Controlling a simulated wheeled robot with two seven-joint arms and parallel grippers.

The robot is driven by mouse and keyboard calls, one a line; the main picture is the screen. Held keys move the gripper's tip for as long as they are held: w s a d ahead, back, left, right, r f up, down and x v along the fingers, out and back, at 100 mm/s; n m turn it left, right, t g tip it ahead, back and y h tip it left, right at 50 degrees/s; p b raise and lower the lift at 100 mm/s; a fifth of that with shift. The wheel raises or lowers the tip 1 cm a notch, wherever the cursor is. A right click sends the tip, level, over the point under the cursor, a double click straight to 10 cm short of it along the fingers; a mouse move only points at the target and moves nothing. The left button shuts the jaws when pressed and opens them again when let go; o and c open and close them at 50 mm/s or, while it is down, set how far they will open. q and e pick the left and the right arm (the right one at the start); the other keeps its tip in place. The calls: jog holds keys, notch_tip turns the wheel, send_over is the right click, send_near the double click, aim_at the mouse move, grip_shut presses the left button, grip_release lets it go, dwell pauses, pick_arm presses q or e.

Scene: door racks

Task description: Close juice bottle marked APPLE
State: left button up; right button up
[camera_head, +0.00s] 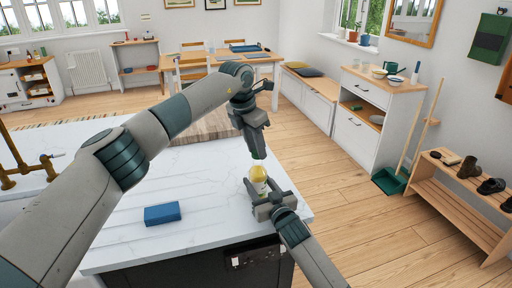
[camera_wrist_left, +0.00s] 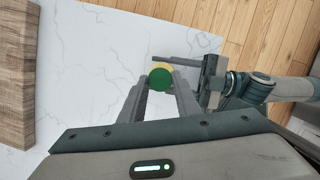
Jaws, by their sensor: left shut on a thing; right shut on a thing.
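The juice bottle (camera_head: 259,174), with a yellow upper part, stands at the near right of the white counter. My right gripper (camera_head: 262,190) is shut around its body from the front. My left gripper (camera_head: 258,156) points down directly above the bottle. In the left wrist view, its fingers are shut on a round green cap (camera_wrist_left: 159,80). A little of the yellow bottle (camera_wrist_left: 165,66) shows behind the cap. I cannot tell whether the cap touches the bottle's neck. The bottle's label is too small to read.
A blue block (camera_head: 162,214) lies on the counter (camera_head: 215,200) to the left of the bottle. A wooden board (camera_head: 205,126) lies farther back, partly behind my left arm. The counter's right edge is close to the bottle. A brass tap (camera_head: 22,165) stands at the far left.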

aim_at(255, 152)
pick_arm(q)
jog(key=shift+f, duration=0.1)
jog(key=shift+f, duration=0.8)
jog(key=shift+f, duration=0.6)
dwell(0.4)
pick_arm(e)
grip_shut()
pick_arm(q)
jog(key=shift+w+m, duration=0.1)
jog(key=shift+m, duration=0.8)
jog(key=m, duration=0.2)
jog(key=m+g, duration=0.1)
jog(key=m, duration=0.1)
jog(key=shift+w+a+m+g+h, duration=0.1)
jog(key=shift+m+g+h, duration=0.2)
jog(key=shift+m+h, duration=0.1)
pick_arm(e)
jog(key=shift+f, duration=0.1)
pick_arm(q)
jog(key=o, duration=1)
